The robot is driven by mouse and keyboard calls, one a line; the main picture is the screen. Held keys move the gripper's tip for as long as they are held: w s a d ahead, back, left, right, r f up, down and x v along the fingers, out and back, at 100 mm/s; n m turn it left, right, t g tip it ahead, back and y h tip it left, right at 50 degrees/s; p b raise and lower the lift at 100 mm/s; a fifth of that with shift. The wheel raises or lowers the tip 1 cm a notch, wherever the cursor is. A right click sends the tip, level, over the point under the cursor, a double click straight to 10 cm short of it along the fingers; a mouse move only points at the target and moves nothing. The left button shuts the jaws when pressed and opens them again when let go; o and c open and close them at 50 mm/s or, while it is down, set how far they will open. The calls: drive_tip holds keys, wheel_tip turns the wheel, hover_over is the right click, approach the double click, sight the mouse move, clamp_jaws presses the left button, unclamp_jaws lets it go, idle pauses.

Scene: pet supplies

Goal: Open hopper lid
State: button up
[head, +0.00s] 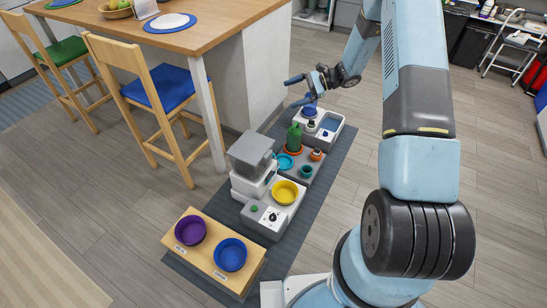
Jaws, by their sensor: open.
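The pet feeder (255,185) stands on the grey mat, with a grey hopper (251,160) on its upper part. The hopper's flat grey top, which looks like its lid (252,146), appears to lie closed. A yellow bowl (285,192) sits in front of the hopper on the feeder's base. My gripper (297,91) is open and empty, beyond the feeder in the picture. It is over or near the far white unit with blue parts, well apart from the hopper. Its exact height is hard to tell.
A green bottle (294,136), a teal bowl (285,162) and small pots stand on a grey tray (306,172) beyond the feeder. A wooden stand (212,270) holds purple and blue bowls nearer. The counter (205,40) and blue-seated chair (166,87) are left.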

drive_tip(key=s+d+f+m+t+y, duration=0.15)
drive_tip(key=f+m+t, duration=0.4)
drive_tip(key=f, duration=1.45)
drive_tip(key=s+d+f+m+t, duration=0.2)
drive_tip(key=f+m+t, duration=0.4)
drive_tip(key=f, duration=1.5)
drive_tip(key=w+a+m+g, duration=0.1)
drive_tip(key=w+a, duration=0.7)
drive_tip(key=a, duration=0.3)
drive_tip(key=shift+a, duration=0.3)
drive_tip(key=shift+s+g, duration=0.1)
drive_tip(key=shift+g, duration=0.15)
drive_tip(key=c, duration=1.5)
drive_tip(key=shift+d, duration=0.25)
drive_tip(key=shift+h, duration=0.25)
